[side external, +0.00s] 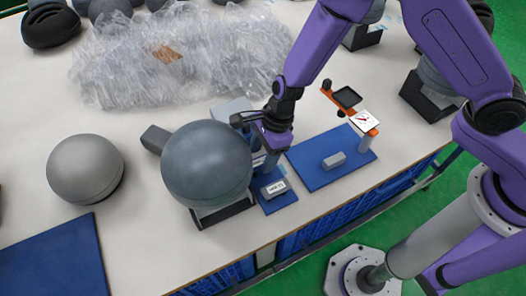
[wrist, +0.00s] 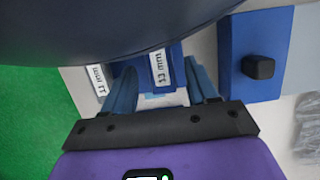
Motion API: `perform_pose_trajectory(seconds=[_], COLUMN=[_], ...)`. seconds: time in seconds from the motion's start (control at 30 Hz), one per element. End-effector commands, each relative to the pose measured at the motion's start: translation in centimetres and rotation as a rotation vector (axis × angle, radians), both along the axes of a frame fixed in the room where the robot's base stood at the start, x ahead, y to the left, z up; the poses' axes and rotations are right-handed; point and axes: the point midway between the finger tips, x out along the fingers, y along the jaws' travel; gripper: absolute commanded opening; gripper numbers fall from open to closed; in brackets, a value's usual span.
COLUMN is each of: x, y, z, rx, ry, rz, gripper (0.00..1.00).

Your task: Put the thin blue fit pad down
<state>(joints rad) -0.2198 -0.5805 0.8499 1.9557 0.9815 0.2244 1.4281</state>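My gripper (wrist: 163,90) is low over the table beside the large dark blue-grey ball (side external: 207,163), which fills the top of the wrist view. Its two blue fingers are spread, with pale surface and a small light-blue patch visible between them. I see nothing clearly clamped. A small blue pad (side external: 266,205) with a white label lies just below the gripper in the side view. In the wrist view a "13 mm" label (wrist: 161,67) is just beyond the fingers, beside an "11 mm" label (wrist: 98,83). Another blue pad (wrist: 235,80) with a dark knob is right of the fingers. Which pad is the thin one I cannot tell.
A larger blue mat (side external: 309,176) with a grey block (side external: 334,161) lies right of my gripper. An orange stand with a dial (side external: 364,121) is behind it. A grey ball (side external: 85,168) stands left, and clear plastic wrap (side external: 170,60) covers the back. The table's front edge is close.

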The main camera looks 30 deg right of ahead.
Motion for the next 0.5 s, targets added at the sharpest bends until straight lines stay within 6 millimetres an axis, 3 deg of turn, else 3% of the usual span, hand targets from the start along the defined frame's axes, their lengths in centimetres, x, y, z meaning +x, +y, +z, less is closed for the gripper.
perform_pose_trajectory(seconds=[0.03,0.23,0.5], x=[-0.9,-1.0,-0.6], y=[-0.3,-0.2,-1.0], z=[-0.7,0.1,3.9], rx=[-0.018,-0.017,-0.011], ry=[0.016,0.016,0.009], rz=[0.016,0.021,0.014], gripper=[0.58,0.58,0.58])
